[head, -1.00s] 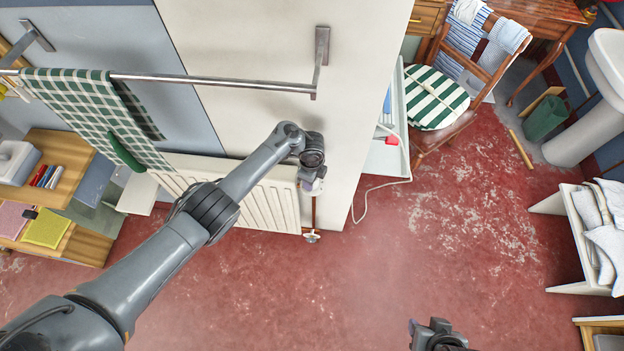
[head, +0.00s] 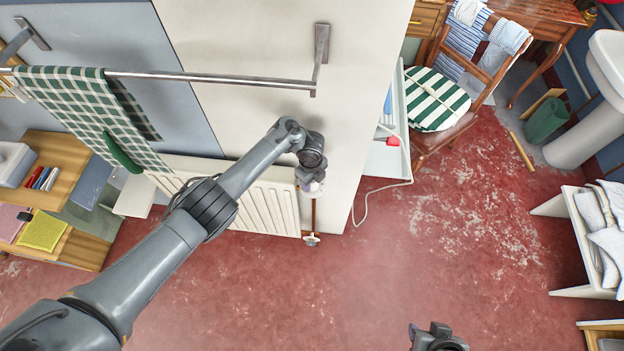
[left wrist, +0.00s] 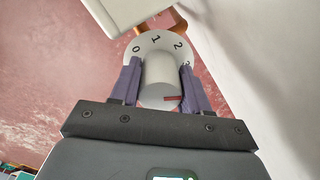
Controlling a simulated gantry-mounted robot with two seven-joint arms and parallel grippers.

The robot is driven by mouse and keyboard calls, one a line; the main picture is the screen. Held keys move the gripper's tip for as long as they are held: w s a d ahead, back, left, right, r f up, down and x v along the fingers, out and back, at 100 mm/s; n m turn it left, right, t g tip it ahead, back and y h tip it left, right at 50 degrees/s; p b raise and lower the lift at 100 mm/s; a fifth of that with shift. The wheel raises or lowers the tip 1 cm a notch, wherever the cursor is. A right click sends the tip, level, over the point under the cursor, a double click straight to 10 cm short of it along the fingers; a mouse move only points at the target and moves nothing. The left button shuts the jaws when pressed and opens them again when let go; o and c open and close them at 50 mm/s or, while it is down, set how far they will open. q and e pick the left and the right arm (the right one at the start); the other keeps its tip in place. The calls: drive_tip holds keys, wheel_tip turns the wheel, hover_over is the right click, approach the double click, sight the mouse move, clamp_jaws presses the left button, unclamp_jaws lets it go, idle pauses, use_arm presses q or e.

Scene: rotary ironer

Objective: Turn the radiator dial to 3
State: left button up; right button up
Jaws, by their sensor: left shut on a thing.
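The radiator dial (left wrist: 158,70) is a pale round knob with a ring marked 0, 1 and 2. A further numeral at the ring's right is mostly hidden by a finger. A short red mark (left wrist: 172,98) lies on the knob's near end, right of its middle, close to the right finger. My left gripper (left wrist: 160,85) is shut on the knob, one purple finger on each side. In the head view, my left gripper (head: 311,176) is at the right end of the white radiator (head: 268,205). My right gripper (head: 437,336) is only partly visible at the bottom edge; its jaws are unclear.
A metal rail (head: 210,81) with a green checked cloth (head: 85,110) runs above the radiator. A white cord (head: 380,187) lies on the red floor right of the wall corner. A chair (head: 440,100) stands farther right. The middle floor is clear.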

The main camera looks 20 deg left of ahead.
use_arm(q)
drive_tip(key=o, duration=1)
drive_tip(key=shift+o, duration=0.2)
drive_tip(key=shift+r, duration=0.3)
wheel_tip(320, 180, up, 10)
drive_tip(key=p, duration=0.3)
drive_tip(key=shift+s+a+r, duration=0.1)
drive_tip(key=shift+s+r, duration=0.05)
